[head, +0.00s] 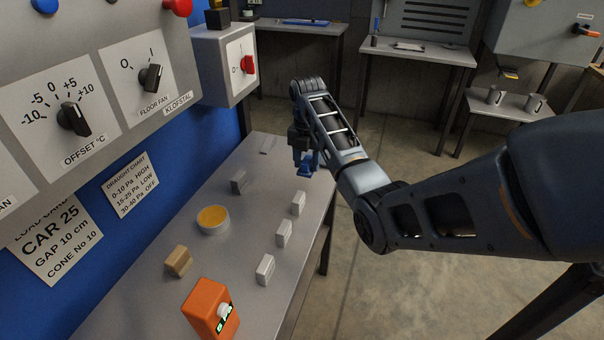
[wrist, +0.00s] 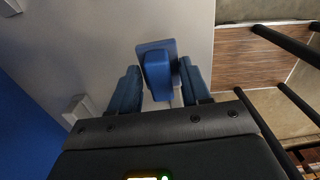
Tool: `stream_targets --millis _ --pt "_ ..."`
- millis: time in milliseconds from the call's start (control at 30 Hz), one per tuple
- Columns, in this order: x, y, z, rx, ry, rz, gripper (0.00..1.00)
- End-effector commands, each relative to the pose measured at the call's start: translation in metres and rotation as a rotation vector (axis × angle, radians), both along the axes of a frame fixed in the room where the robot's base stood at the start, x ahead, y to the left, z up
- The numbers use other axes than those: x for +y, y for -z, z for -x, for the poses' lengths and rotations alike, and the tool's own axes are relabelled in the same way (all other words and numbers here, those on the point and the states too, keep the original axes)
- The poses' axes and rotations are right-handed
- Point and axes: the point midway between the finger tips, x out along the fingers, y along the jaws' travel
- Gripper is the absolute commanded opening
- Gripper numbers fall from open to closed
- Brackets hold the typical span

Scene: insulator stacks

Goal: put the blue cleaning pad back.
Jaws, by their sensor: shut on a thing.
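The blue cleaning pad (head: 308,166) is at my gripper (head: 301,152) near the far right edge of the grey bench. In the wrist view, the pad (wrist: 157,78) shows a flat blue plate with a raised blue block, and the block lies between the two blue fingers of my gripper (wrist: 159,68). My gripper is shut on the pad. Whether the pad touches the bench top cannot be told. The arm hides part of the bench's right edge.
The bench (head: 240,245) carries an orange device (head: 211,309), a tan block (head: 178,261), a round yellow-filled dish (head: 213,219), a dark grey block (head: 239,182) and white blocks (head: 284,233). A control panel (head: 95,80) overhangs the left. Open floor lies right of the bench.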

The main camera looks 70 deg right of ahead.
Motion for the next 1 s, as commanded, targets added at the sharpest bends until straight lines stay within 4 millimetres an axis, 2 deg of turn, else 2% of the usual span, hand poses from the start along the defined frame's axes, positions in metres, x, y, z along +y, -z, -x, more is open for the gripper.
stream_targets --millis 133,233,500,833,867,1000 --pt "0.004 0.007 -0.012 0.000 0.000 0.000 0.23" --pt "0.005 0.013 -0.013 0.000 0.001 0.000 0.23" --pt "0.005 0.046 -0.013 0.001 0.001 0.000 0.23" --pt "0.005 0.050 -0.013 -0.001 0.001 0.001 0.23" --pt "0.005 0.049 -0.013 -0.001 0.001 0.001 0.50" --pt "0.005 0.049 -0.013 -0.001 0.001 0.001 0.63"
